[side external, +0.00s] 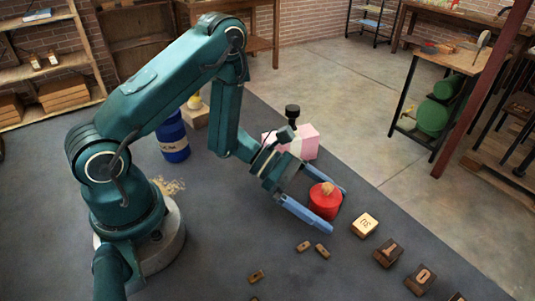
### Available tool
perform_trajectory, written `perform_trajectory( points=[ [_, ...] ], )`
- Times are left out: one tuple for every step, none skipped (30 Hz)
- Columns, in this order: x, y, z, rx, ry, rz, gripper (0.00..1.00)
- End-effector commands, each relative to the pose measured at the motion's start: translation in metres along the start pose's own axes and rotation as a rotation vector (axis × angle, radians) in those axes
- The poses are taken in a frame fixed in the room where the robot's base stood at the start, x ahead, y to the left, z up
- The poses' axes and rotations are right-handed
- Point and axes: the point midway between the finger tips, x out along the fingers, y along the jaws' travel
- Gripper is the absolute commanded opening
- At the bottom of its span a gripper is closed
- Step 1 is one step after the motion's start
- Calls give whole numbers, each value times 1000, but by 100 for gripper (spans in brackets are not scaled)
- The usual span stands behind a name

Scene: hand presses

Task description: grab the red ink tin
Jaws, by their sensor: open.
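The red ink tin (325,203) stands upright on the dark grey surface and has a tan knob on its top. My gripper (326,209) is open, with its two blue fingers reaching down from the wrist at the left. One finger is on the tin's far right side and the other on its near left side, so the tin appears to sit between them. I cannot tell whether either finger touches the tin.
A pink and white block (298,142) stands behind my wrist. A pale stamp block (364,225) lies close to the right of the tin. Dark lettered blocks (388,253) lie at lower right. Small brown pieces (304,246) lie in front. A blue drum (173,140) stands behind my arm.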

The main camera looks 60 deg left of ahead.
Motion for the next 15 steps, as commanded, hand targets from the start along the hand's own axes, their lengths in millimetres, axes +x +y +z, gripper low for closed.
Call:
perform_trajectory(
  points=[
    [0, 0, 0, 0, 0, 0, 100],
    [0, 0, 0, 0, 0, 1, 100],
    [0, 0, 0, 0, 0, 1, 100],
    [0, 0, 0, 0, 0, 1, 100],
    [0, 0, 0, 0, 0, 1, 100],
    [0, 0, 0, 0, 0, 0, 88],
    [0, 0, 0, 0, 0, 0, 77],
    [0, 0, 0, 0, 0, 0, 66],
    [0, 0, 0, 0, 0, 0, 50],
    [0, 0, 0, 0, 0, 0, 39],
    [0, 0, 0, 0, 0, 0, 27],
    [0, 0, 0, 0, 0, 0, 12],
    [0, 0, 0, 0, 0, 0, 1],
    [0, 0, 1, 0, -2, 1, 0],
    [0, 0, 1, 0, -2, 1, 0]
  ],
)
